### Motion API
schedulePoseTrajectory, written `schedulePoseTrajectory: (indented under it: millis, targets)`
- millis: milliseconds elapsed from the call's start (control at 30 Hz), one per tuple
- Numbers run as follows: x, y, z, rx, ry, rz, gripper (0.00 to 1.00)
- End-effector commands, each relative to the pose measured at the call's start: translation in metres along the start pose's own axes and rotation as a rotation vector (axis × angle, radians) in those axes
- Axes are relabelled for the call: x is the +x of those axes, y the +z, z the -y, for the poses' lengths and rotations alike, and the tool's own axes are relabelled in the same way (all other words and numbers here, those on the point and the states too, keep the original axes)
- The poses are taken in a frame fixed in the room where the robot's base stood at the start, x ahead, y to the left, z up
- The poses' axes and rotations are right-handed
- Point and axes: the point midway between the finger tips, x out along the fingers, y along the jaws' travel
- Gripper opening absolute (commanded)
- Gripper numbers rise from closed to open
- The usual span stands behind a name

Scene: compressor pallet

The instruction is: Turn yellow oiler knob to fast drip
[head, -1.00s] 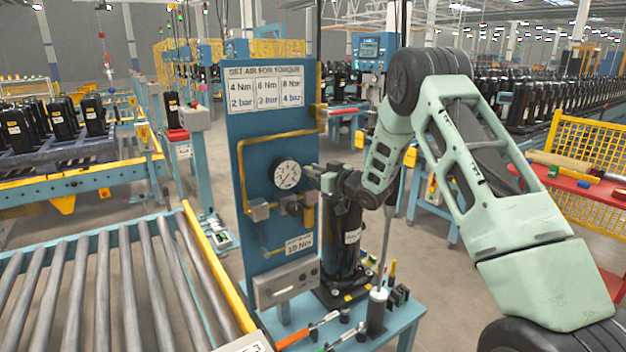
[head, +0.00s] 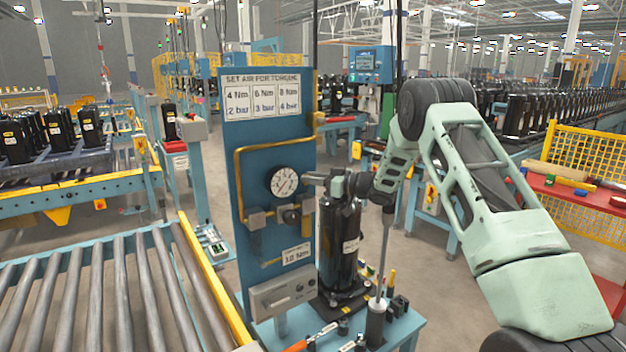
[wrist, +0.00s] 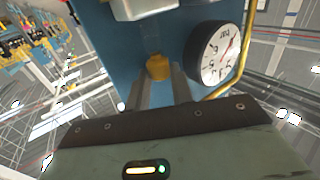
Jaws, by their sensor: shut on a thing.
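The yellow oiler knob (wrist: 158,66) shows in the wrist view, between the tips of my gripper (wrist: 160,84). The two grey fingers are shut on its sides. Behind the knob is the blue panel (wrist: 110,35), with a grey metal block (wrist: 140,8) at the top of the wrist view. In the head view my gripper (head: 308,179) reaches in from the right to the blue panel (head: 262,140), just right of the round gauge (head: 285,183). The knob cannot be made out in the head view.
The gauge also shows close beside my fingers in the wrist view (wrist: 214,52). A yellow pipe (head: 238,185) runs along the panel. A black compressor (head: 340,245) stands below my wrist on the blue bench (head: 405,330). A roller conveyor (head: 100,300) lies at the left.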

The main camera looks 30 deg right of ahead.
Motion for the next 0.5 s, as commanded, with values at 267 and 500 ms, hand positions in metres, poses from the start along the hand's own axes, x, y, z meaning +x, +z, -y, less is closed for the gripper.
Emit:
schedulePoseTrajectory:
  millis: [267, 500]
  targets:
    - [-0.0003, -0.0006, -0.0005, -0.001, 0.002, -0.001, 0.32]
    - [-0.0036, 0.0003, -0.0006, -0.001, 0.003, 0.0, 0.32]
